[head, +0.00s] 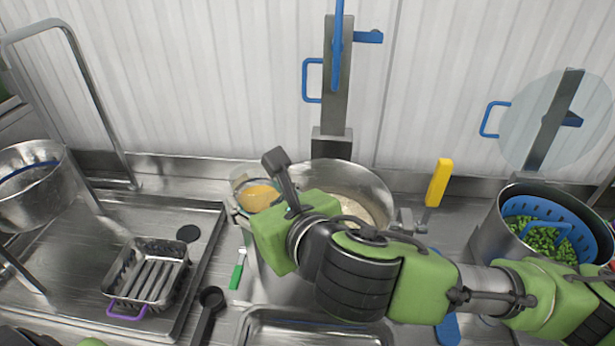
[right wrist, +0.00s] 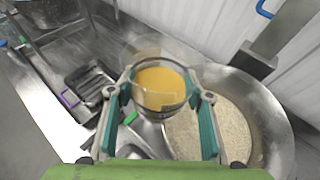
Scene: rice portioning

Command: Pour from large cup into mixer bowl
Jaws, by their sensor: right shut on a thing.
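The large cup (head: 241,182) is clear and holds an orange-yellow content. My right gripper (head: 262,207) is shut around it, with teal fingers on both sides in the right wrist view (right wrist: 158,97). The cup (right wrist: 138,65) looks about upright, at the left side of the mixer bowl. The mixer bowl (head: 375,182) is a wide steel bowl with pale grains inside, partly hidden by my right arm in the head view. Its rim (right wrist: 278,115) shows to the right of the cup in the right wrist view. My left gripper is not in view.
A steel slotted basket (head: 147,272) stands in the sink area at left, near a steel bowl (head: 35,185). A pot (head: 490,237) with a blue strainer of peas stands at right. A yellow-handled tool (head: 439,183) is behind my arm. A steel tray (head: 262,318) lies in front.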

